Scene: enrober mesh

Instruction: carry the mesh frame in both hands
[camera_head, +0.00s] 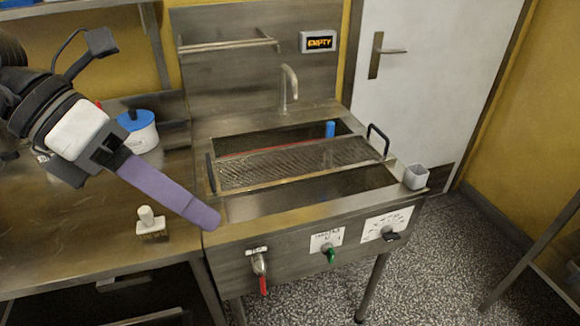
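The mesh frame (300,162) is a metal grid lying across the open basin of the steel machine (320,208). It has one black upright handle at its left end (211,173) and another at its right end (379,139). My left gripper (203,215) reaches in from the left, with its purple finger pointing down and right. Its tip is over the machine's front left corner, in front of the left handle and apart from it in the picture. Only one finger shows clearly, so its opening is hidden. My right gripper is not in view.
A steel table (90,225) adjoins on the left, with a small white-topped block (151,222) and a blue-lidded white pot (138,130). A faucet (289,88) stands behind the basin. A small grey cup (415,176) sits at the right corner. A display (319,42) reads EMPTY.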

